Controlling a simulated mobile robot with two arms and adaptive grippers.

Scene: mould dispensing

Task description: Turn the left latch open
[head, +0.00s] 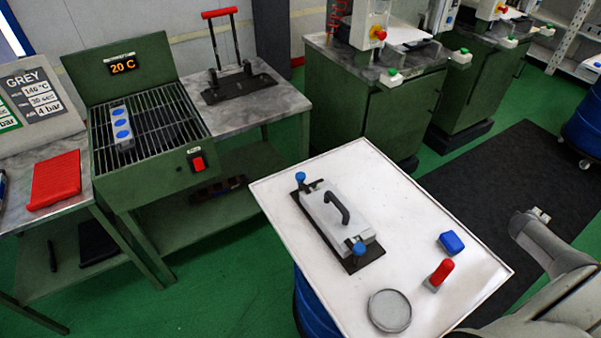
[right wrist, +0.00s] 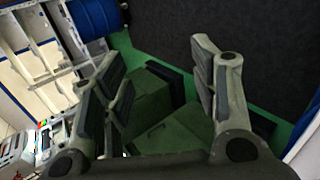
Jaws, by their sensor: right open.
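A grey mould (head: 325,215) with a black arched handle (head: 338,207) lies on a black base plate (head: 368,262) on the white-topped table. One latch with a blue knob (head: 300,177) is at its far-left end. Another blue-knobbed latch (head: 359,249) is at its near end. I cannot tell for sure how either latch is turned. My right gripper (head: 530,217) is right of the table, well apart from the mould. In the right wrist view my right gripper (right wrist: 160,85) is open, with nothing between its fingers. My left gripper is not in view.
On the white table (head: 440,225) are a blue box (head: 451,243), a red-topped item (head: 440,273) and a round grey dish (head: 389,310). A green grill station (head: 150,130) stands behind left, and green cabinets (head: 385,115) behind. The table's left-front area is clear.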

